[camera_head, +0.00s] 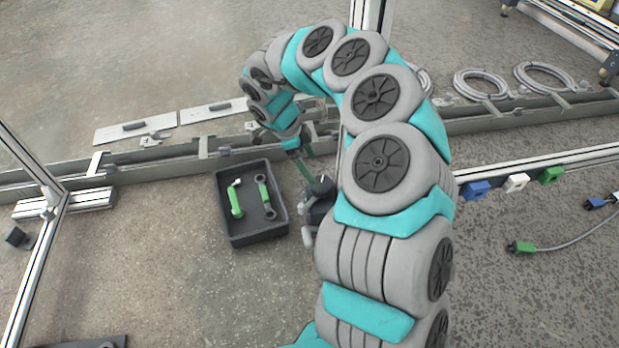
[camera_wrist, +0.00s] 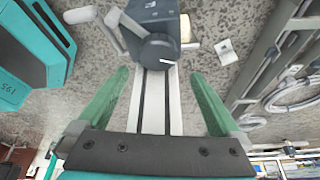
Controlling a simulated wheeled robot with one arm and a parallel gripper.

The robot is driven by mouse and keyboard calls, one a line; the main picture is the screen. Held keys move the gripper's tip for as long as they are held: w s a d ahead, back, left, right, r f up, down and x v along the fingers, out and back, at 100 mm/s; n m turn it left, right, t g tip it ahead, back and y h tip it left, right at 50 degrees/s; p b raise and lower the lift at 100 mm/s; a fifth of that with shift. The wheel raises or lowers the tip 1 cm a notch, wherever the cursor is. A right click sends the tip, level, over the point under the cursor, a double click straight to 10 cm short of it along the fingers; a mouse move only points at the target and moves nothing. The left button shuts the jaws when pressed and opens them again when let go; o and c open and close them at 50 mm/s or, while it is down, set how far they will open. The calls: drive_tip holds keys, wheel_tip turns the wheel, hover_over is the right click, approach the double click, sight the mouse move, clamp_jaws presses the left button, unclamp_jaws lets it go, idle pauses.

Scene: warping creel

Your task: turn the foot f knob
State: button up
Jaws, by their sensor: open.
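A dark round knob (camera_wrist: 158,52) with a white mark on its face sits on a dark grey foot block (camera_wrist: 148,12) in the wrist view. A pale slotted profile runs from it towards my gripper. My gripper (camera_wrist: 160,74) is open, with one green finger to each side of the profile. The knob lies just beyond the fingertips, between their lines, and I see no contact. In the head view the dark foot unit (camera_head: 320,188) is partly hidden by my arm, beside a green finger of my gripper (camera_head: 306,168). I cannot read the letter on the foot.
A black tray (camera_head: 258,240) with green-handled tools stands left of the foot unit. A long metal rail (camera_head: 170,152) crosses behind. Blue, white and green connectors (camera_head: 516,183) sit on a rail at right. Coiled cables (camera_head: 482,84) lie behind it. Open floor is at front left.

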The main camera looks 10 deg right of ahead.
sight(321, 183)
drive_tip(key=shift+s+f, duration=0.2)
drive_tip(key=shift+f, duration=0.1)
drive_tip(key=b+x, duration=0.1)
drive_tip(key=x, duration=0.6)
drive_tip(key=shift+d+f+b, duration=0.1)
drive_tip(key=shift+d+b, duration=0.05)
drive_tip(key=shift+b, duration=0.25)
drive_tip(key=shift+c, duration=0.2)
drive_tip(key=c, duration=1.1)
drive_tip(key=shift+n+p, duration=0.3)
drive_tip(key=shift+p, duration=0.25)
